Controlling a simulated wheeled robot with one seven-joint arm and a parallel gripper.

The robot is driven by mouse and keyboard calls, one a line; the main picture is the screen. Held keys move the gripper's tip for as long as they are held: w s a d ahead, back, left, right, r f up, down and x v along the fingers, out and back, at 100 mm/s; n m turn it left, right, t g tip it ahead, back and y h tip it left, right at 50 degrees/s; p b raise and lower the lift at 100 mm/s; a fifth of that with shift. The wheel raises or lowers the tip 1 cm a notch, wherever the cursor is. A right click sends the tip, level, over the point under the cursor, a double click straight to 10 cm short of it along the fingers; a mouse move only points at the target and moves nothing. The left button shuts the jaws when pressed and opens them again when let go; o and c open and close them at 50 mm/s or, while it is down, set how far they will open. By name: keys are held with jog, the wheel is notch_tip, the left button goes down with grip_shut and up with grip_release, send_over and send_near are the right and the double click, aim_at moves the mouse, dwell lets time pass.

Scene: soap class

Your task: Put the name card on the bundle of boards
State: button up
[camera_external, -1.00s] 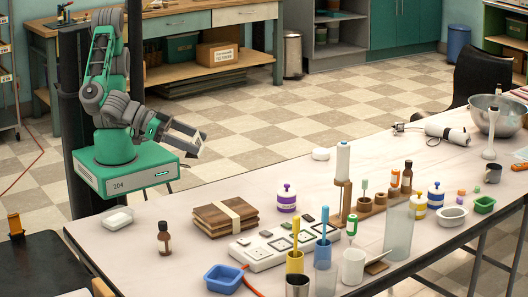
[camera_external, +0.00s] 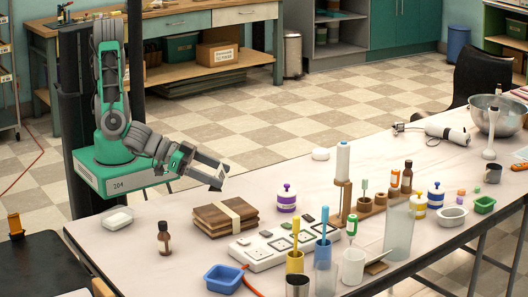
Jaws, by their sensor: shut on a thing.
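My gripper (camera_external: 217,177) is shut on a small pale piece, which I take to be the name card (camera_external: 222,171). Only a little of the card shows at the fingertips, and its writing cannot be read. My gripper is in the air above the boards, near the table's far edge, and is apart from them.
A brown bottle (camera_external: 164,238) and a white soap dish (camera_external: 117,219) stand left of the boards. A white switch panel (camera_external: 262,252) and a blue tray (camera_external: 224,278) lie in front. The top of the boards looks clear.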

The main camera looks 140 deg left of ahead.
aim_at(224, 186)
jog(key=w+f, duration=0.2)
jog(key=f, duration=0.1)
jog(key=shift+w+a+f, duration=0.3)
jog(key=shift+w, duration=0.1)
notch_tip(224, 186, down, 3)
jog(key=shift+d+r, duration=0.1)
jog(key=shift+r, duration=0.1)
jog(key=shift+f, duration=0.1)
